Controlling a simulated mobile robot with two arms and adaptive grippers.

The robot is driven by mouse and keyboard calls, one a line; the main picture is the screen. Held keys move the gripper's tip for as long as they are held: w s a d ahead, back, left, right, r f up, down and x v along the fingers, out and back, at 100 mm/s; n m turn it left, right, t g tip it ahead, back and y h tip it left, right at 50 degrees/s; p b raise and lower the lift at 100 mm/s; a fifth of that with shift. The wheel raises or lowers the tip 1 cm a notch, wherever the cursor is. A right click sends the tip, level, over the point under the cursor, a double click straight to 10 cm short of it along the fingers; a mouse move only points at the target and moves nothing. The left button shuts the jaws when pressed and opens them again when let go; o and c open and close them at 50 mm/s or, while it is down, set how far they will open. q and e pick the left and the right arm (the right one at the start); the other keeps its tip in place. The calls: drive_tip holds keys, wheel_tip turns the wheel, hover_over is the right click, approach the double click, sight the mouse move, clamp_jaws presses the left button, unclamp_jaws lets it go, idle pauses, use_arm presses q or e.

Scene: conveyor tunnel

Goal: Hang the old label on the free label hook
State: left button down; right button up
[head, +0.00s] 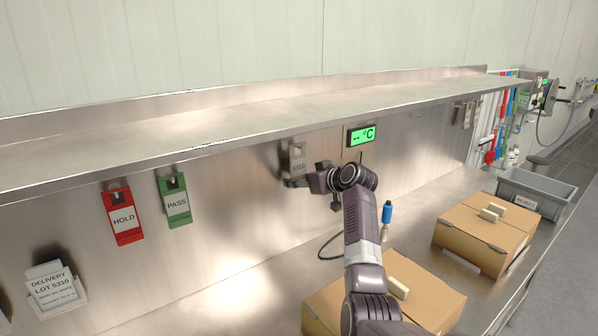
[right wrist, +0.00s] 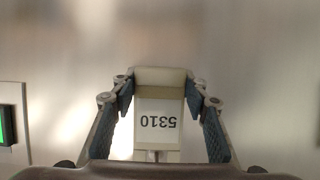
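A grey-beige label marked 5310 (head: 298,160) is upright at the steel back wall, just under the shelf. In the right wrist view the label (right wrist: 159,122) appears upside down between the two fingers. I cannot tell whether the label's top is on a hook. Several pale tags (head: 464,113) hang at the wall farther right. No free hook can be made out clearly. My left gripper is out of view.
A red HOLD tag (head: 123,213) and a green PASS tag (head: 175,199) hang left of the gripper. The shelf (head: 250,112) overhangs closely. A green display (head: 361,135) is right of the label. Cartons (head: 486,233) and a grey crate (head: 537,193) stand on the bench at right.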

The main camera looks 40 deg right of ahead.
clamp_jaws()
drive_tip(key=shift+r, duration=0.15)
drive_tip(key=shift+r+p, duration=0.65)
drive_tip(key=shift+r, duration=0.05)
drive_tip(key=s, duration=0.6)
drive_tip(key=shift+s+a+p, duration=0.25)
drive_tip(key=shift+a+p, duration=0.1)
drive_tip(key=shift+p, duration=0.1)
idle(0.4)
